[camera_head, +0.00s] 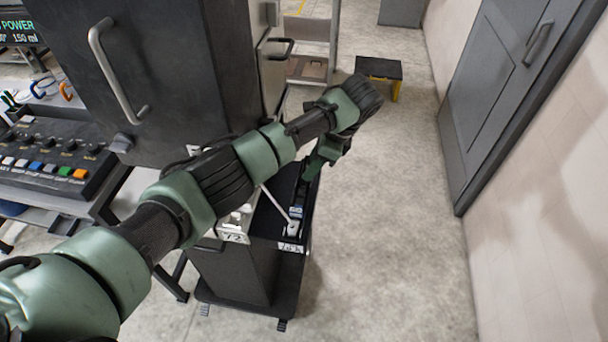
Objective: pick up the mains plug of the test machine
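My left arm reaches from the lower left across the picture. My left gripper (313,171) points down over the far end of a narrow dark bin on a wheeled cart (240,268). It is small and partly in shadow, so I cannot tell whether its fingers are open or shut. A small pale piece (293,228) with a thin light strip running to it sits at the near end of the bin, apart from the gripper. I cannot tell whether it is the mains plug. No plug is clearly recognisable. My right gripper is not in view.
A large dark cabinet (165,75) with a bar handle stands behind my arm. A control panel (50,150) with coloured buttons is at the left. A black-topped step stool (378,68) and a grey door (500,90) are further off. The floor (390,220) right of the cart is clear.

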